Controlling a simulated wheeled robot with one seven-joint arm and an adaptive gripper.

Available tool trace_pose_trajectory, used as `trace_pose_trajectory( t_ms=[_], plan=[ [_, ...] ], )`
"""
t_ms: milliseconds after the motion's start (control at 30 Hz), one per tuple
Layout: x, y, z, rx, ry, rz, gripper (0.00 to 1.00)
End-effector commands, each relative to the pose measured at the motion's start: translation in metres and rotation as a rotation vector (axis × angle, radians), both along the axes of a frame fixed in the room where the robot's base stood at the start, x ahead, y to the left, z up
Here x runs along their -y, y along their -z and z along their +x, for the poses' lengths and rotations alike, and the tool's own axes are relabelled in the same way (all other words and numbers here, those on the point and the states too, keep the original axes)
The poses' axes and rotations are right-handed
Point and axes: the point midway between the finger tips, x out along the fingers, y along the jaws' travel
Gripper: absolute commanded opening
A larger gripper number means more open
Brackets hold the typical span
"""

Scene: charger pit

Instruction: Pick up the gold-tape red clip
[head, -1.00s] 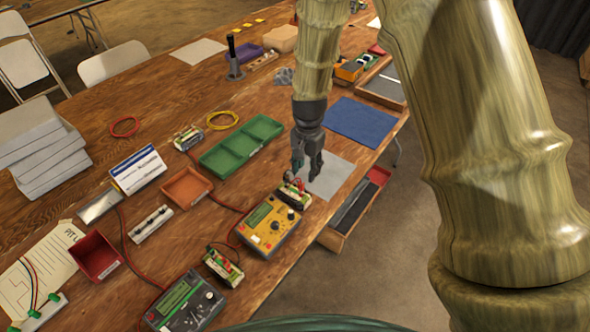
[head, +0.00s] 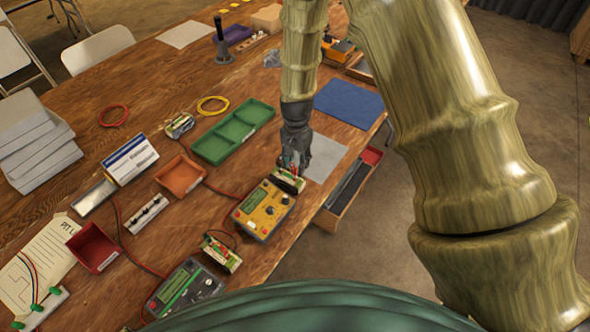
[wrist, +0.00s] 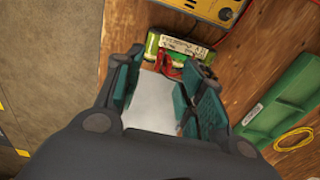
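A red clip (wrist: 172,66) sits at the near edge of a green battery pack with a pale label (wrist: 180,47) in the wrist view. Gold tape on it cannot be made out. The same pack shows in the head view (head: 288,181), against the far end of the yellow meter, partly covered by my gripper (head: 292,164). In the wrist view my gripper (wrist: 167,65) is open, with the red clip showing between its fingertips. I cannot tell whether either finger touches it. A second battery pack with red and dark clips (head: 222,252) lies by the dark green meter.
The yellow meter (head: 264,209) and dark green meter (head: 184,289) stand near the table's front edge. A green tray (head: 233,132), orange tray (head: 181,177) and red bin (head: 95,248) lie to the left. A grey sheet (head: 325,159) lies beside the gripper.

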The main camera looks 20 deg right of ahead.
Motion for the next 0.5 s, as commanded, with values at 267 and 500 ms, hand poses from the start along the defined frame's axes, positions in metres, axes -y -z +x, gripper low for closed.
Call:
trace_pose_trajectory(
  t_ms=[267, 500],
  plan=[
    [-0.006, 0.022, -0.004, -0.001, 0.001, 0.000, 0.39],
    [-0.006, 0.041, -0.003, 0.000, 0.001, 0.000, 0.39]
  ],
)
